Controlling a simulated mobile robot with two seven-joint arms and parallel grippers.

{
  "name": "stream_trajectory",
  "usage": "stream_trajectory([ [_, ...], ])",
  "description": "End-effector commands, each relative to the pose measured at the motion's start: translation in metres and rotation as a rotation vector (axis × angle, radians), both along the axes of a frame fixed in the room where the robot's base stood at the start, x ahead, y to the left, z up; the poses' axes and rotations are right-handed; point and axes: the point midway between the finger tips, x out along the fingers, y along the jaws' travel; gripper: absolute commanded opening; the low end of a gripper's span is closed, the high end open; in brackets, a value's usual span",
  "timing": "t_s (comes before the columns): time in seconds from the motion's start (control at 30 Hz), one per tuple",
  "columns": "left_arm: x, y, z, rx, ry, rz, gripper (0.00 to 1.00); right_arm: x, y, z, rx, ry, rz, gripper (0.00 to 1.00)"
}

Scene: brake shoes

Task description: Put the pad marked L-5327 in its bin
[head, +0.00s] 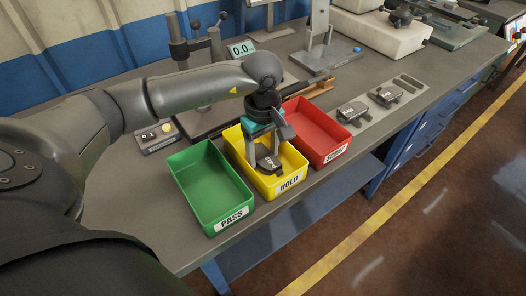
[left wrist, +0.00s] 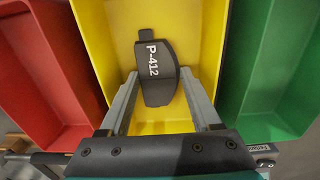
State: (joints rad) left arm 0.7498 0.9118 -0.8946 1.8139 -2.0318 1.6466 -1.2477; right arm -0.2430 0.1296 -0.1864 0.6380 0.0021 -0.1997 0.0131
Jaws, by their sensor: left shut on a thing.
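My left gripper (head: 262,158) points down into the yellow HOLD bin (head: 296,163). It is shut on a dark brake pad (head: 268,164), with one finger on each side of it. In the left wrist view the pad (left wrist: 158,75) reads P-412, not L-5327, and lies between the fingertips (left wrist: 159,72) over the yellow floor. I cannot tell whether it touches the floor. Two more dark pads, (head: 354,113) and (head: 386,95), lie on a grey strip on the bench; their marks are too small to read. My right gripper is not in view.
The green PASS bin (head: 177,168) stands left of the yellow one and looks empty. The red bin (head: 318,112) stands right of it, its label partly unreadable. A gauge stand with a 0.0 display (head: 242,48) is behind. A small button box (head: 157,138) sits at left.

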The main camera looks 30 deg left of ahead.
Motion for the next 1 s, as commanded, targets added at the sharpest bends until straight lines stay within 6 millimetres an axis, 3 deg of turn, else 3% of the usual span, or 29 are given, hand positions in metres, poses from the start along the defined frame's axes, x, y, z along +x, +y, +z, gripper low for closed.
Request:
stream_trajectory([
  [0.07,0.000,0.000,-0.002,-0.001,-0.002,0.000,0.00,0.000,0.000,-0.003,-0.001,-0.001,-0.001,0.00],
  [0.1,0.000,0.000,-0.003,0.000,0.000,0.000,0.65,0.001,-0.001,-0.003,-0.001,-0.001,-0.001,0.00],
  [0.2,0.000,0.000,-0.002,0.000,0.000,0.000,0.77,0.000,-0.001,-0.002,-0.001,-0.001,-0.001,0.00],
  [0.57,0.000,0.000,0.003,0.000,0.000,0.000,0.77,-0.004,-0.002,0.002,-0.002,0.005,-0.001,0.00],
  [1.0,0.001,0.001,0.092,0.000,-0.004,0.000,0.77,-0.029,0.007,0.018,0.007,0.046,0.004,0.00],
])
